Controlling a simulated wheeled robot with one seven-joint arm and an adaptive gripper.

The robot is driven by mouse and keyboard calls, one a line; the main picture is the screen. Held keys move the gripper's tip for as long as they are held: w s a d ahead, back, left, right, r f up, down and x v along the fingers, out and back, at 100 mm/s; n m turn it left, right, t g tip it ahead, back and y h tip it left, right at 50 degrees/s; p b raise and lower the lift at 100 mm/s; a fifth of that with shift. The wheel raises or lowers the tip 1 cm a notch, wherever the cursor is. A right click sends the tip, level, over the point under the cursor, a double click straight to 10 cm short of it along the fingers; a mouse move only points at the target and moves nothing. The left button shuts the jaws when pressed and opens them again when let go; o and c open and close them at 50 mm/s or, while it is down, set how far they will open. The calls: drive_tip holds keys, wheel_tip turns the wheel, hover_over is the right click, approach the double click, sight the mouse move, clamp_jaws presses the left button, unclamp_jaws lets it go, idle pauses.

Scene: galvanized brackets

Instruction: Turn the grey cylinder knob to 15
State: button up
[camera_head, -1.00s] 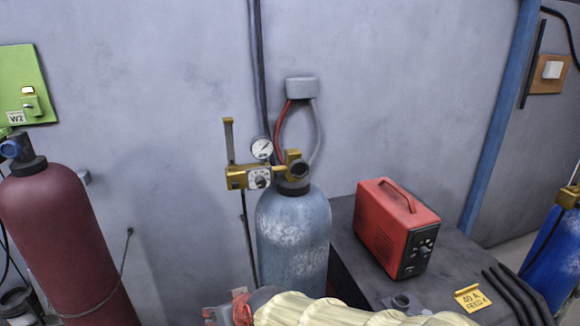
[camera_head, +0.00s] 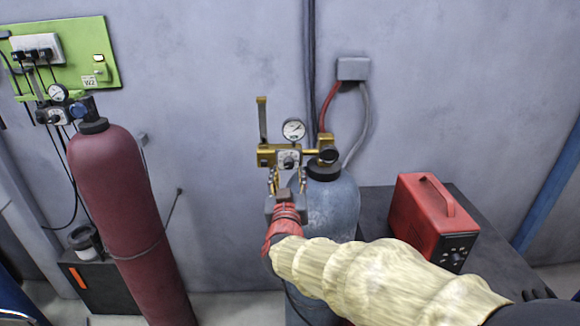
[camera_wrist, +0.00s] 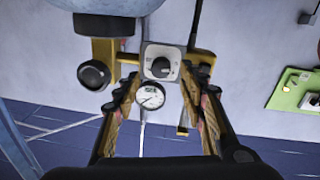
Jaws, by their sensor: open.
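The grey cylinder (camera_head: 338,205) stands upright by the wall with a brass regulator (camera_head: 266,155) on top. Its black knob on a pale dial plate (camera_head: 288,160) faces me, and a round gauge (camera_head: 294,130) sits just above. My gripper (camera_head: 287,178) is open and empty, just below and in front of the knob in the head view. In the wrist view, which is upside down, the knob (camera_wrist: 161,67) lies between the two spread fingers, apart from both. The dial's numbers are too small to read.
A maroon cylinder (camera_head: 115,190) with its own regulator stands at left, below a green panel (camera_head: 75,65). A red box (camera_head: 428,215) sits on a dark table at right. Hoses run up the wall to a grey box (camera_head: 353,69). Bare wall lies left of the regulator.

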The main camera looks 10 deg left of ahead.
sight(288, 167)
drive_tip(key=w, duration=0.2)
drive_tip(key=w+a, duration=0.1)
drive_tip(key=w, duration=0.2)
drive_tip(key=shift+p, duration=0.3)
drive_tip(key=shift+s, duration=0.1)
drive_tip(key=c, duration=0.3)
drive_tip(key=c, duration=0.8)
clamp_jaws()
